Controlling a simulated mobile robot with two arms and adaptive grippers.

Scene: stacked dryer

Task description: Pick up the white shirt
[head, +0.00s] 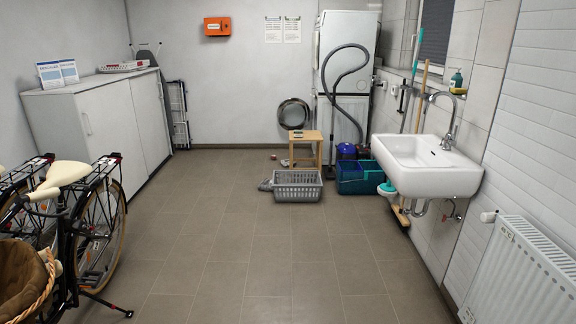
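I cannot make out a white shirt for certain. A small pale item (286,162) lies on the floor just left of the wooden stool, too small to identify. A greyish cloth-like item (265,185) lies on the floor against the left end of the grey laundry basket (298,196). The white stacked dryer (345,32) stands at the back wall. A round dark-rimmed door (293,113) shows to its left; the machine's inside is not visible. Neither of my grippers is in view.
A wooden stool (305,139) stands behind the basket. A blue vacuum cleaner (347,151) and a teal-and-dark-blue bin (360,178) are right of it. The sink (427,163) and radiator (520,272) line the right wall. A bicycle (85,232) and cabinets (105,122) are left. The middle floor is clear.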

